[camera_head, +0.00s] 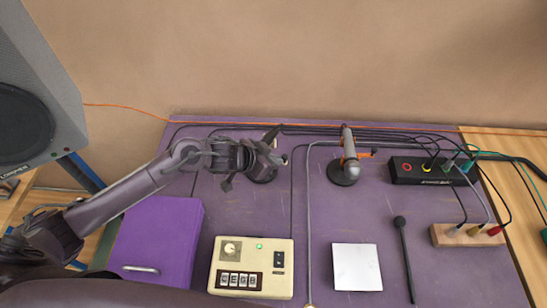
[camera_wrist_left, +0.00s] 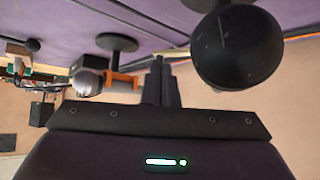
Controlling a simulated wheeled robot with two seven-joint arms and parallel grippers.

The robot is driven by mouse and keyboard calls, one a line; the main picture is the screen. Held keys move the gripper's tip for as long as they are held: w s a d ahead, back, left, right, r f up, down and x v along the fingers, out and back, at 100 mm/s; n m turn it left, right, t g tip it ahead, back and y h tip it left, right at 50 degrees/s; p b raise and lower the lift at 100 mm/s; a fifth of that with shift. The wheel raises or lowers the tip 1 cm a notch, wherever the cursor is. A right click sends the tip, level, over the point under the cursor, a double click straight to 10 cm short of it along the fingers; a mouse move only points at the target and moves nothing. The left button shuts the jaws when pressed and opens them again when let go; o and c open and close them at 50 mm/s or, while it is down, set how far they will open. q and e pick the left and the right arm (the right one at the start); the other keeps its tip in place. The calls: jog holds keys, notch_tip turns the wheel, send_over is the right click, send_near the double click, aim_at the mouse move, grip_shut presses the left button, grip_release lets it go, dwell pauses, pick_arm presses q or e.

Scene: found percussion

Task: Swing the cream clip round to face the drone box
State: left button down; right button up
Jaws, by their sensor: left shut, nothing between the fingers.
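My left gripper (camera_head: 276,158) is shut and empty beside a black round-based stand (camera_head: 262,176) at the back of the purple table. In the left wrist view its closed fingertips (camera_wrist_left: 160,64) are close beside a pale, cream-coloured piece (camera_wrist_left: 177,52), likely the cream clip, by a large dark ball (camera_wrist_left: 237,48). I cannot tell whether they touch. In the head view my gripper mostly hides this stand and its clip. A cream box (camera_head: 250,266) with a knob, green light and switch stands at the front. No label clearly names the drone box. My right gripper is not in view.
A second stand with an orange clip (camera_head: 366,153) is to the right. A black jack box (camera_head: 433,171) and wooden block (camera_head: 468,234) carry cables. A purple box (camera_head: 158,243), white pad (camera_head: 356,267) and black mallet (camera_head: 404,255) lie in front. The middle is mostly clear.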

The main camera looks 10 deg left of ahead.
pick_arm(q)
jog(key=shift+w+d+n+t+y+p, duration=0.2)
jog(key=shift+w+n+t+y+p, duration=0.1)
jog(key=shift+n+y, duration=0.3)
dwell(0.5)
jog(key=w+n+y, duration=0.1)
jog(key=w+n+t+y, duration=0.1)
jog(key=n, duration=0.1)
jog(key=shift+d, duration=0.4)
jog(key=shift+w+p, duration=0.2)
jog(key=shift+p, duration=0.15)
dwell(0.8)
